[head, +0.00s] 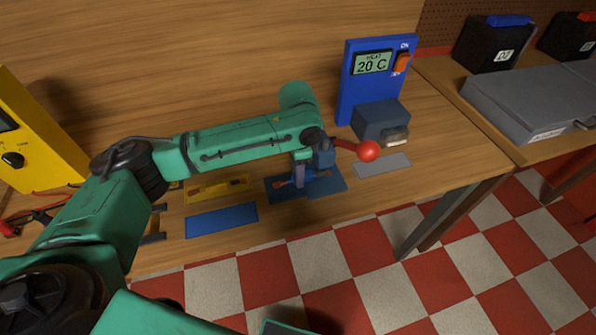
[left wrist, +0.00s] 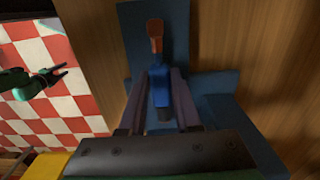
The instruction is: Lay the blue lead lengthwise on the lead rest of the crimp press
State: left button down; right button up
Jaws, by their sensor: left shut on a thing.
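The blue lead (left wrist: 160,88) has an orange-copper tip (left wrist: 156,37) and lies between the fingers of my left gripper (left wrist: 163,100), which is shut on it. In the head view my left gripper (head: 300,180) is low over the dark blue base of the crimp press (head: 327,184), beside the press body and its red-ball lever (head: 368,151). In the left wrist view the lead points along a narrow blue strip (left wrist: 134,20), seemingly the lead rest. I cannot tell whether the lead touches it. My right gripper (left wrist: 55,76) shows open and empty at the left of the left wrist view, over the floor.
A yellow tray (head: 236,182) and a blue mat (head: 222,220) lie left of the press. A grey mat (head: 383,166) lies to its right, in front of a blue heater (head: 345,97) reading 20 C. A yellow meter (head: 35,140) stands far left. The table's front edge is close.

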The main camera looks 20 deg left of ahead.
pick_arm(q)
jog(key=shift+f, duration=0.1)
jog(key=c, duration=0.6)
grip_release()
notch_tip(320, 180, up, 12)
jog(key=shift+r+b, duration=0.15)
jog(key=shift+b, duration=0.7)
